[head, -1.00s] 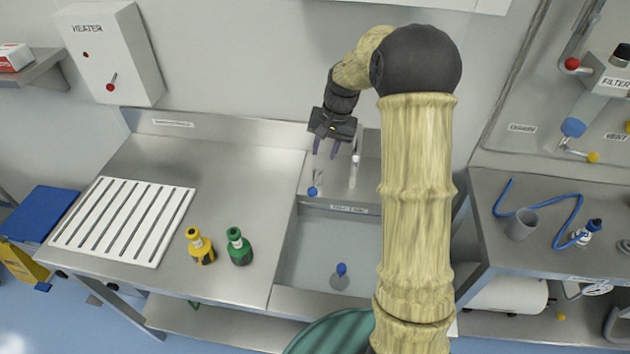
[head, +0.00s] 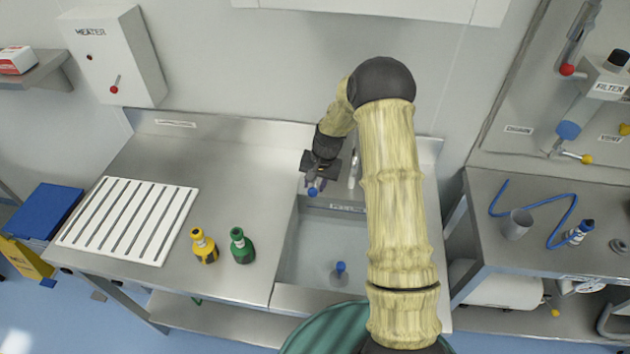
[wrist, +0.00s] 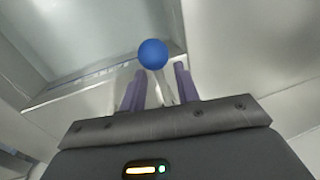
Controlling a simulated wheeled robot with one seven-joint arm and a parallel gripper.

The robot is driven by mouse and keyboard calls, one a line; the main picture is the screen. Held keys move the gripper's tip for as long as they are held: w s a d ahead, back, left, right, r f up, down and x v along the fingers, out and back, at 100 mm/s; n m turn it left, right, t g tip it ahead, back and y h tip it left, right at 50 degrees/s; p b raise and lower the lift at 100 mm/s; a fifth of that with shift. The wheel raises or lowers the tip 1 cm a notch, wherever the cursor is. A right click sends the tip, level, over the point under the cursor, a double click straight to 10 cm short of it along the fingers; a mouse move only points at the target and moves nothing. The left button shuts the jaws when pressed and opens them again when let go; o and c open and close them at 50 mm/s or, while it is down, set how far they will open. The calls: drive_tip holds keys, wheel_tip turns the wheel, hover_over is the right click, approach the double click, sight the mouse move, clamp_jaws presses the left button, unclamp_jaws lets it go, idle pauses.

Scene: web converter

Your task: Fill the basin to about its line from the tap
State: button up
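The basin (head: 312,262) is a steel sink set in the counter. A labelled front strip (head: 345,208) lies along its back edge. A tap lever with a blue ball knob (head: 313,191) stands behind the basin; the knob also shows in the wrist view (wrist: 153,54). My gripper (head: 317,182) is over the lever. In the wrist view my fingers (wrist: 159,88) are apart, one on each side of the lever's stem, with the knob beyond the tips. A pale spout (head: 354,170) stands right of my gripper. I see no stream of water. No fill line can be made out.
A blue-knobbed plug (head: 340,272) sits on the basin floor. A yellow bottle (head: 203,247) and a green bottle (head: 241,247) stand on the counter left of the basin, near a white slotted rack (head: 128,220). My arm hides the basin's right side.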

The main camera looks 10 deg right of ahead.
clamp_jaws()
drive_tip(key=shift+a, duration=0.1)
drive_tip(key=shift+w+a+m+t+h+b, duration=0.15)
drive_tip(key=shift+w+a+m+b, duration=0.25)
drive_tip(key=shift+m, duration=0.55)
drive_tip(key=shift+w+a+m+t+h+b, duration=0.15)
drive_tip(key=shift+w+a+m, duration=0.3)
drive_tip(key=shift+m, duration=0.45)
drive_tip(key=shift+w+a+m+t+b, duration=0.15)
drive_tip(key=shift+w+a+m+t, duration=0.1)
drive_tip(key=shift+a+m, duration=0.55)
drive_tip(key=shift+d, duration=0.2)
unclamp_jaws()
